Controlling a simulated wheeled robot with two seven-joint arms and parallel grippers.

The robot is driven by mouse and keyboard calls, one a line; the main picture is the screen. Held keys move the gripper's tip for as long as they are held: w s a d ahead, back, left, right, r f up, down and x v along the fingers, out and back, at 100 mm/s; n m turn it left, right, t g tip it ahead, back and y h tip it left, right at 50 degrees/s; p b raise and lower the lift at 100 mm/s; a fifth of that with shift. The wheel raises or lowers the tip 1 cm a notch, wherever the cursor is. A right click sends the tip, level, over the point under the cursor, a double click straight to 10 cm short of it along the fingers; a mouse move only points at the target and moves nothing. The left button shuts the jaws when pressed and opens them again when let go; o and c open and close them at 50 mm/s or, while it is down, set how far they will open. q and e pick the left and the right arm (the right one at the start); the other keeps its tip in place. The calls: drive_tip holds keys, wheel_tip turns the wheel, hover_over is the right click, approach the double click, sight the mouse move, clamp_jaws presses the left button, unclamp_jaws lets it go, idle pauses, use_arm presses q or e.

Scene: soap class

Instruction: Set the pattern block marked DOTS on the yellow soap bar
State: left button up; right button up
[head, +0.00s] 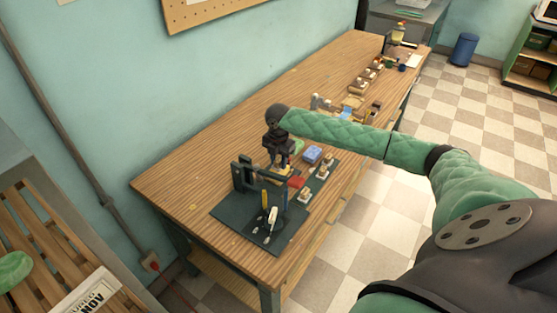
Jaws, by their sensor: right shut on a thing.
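My right gripper (279,158) points down over the dark mat (232,212) on the wooden table, behind a dark upright frame. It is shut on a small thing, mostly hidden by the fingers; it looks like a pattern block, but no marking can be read. A yellowish patch, likely the yellow soap bar (284,173), shows just below the fingertips; whether the held thing touches it I cannot tell. A red bar (296,182) and a blue bar (312,154) lie to the right. Small pale blocks (305,196) stand along the mat's right side. My left gripper is out of view.
The dark frame (243,178) and upright tools (270,219) stand on the mat in front of my right gripper. More small items and trays (353,102) lie farther along the table (225,160). The table's left part is bare. A slatted wooden surface (50,235) is at lower left.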

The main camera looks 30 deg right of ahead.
drive_tip(key=shift+p, duration=0.45)
idle(0.6)
drive_tip(key=shift+f, duration=0.6)
idle(1.3)
drive_tip(key=o, duration=1.4)
drive_tip(key=shift+r, duration=0.1)
drive_tip(key=shift+r+p, duration=2.9)
drive_tip(key=shift+r, duration=0.05)
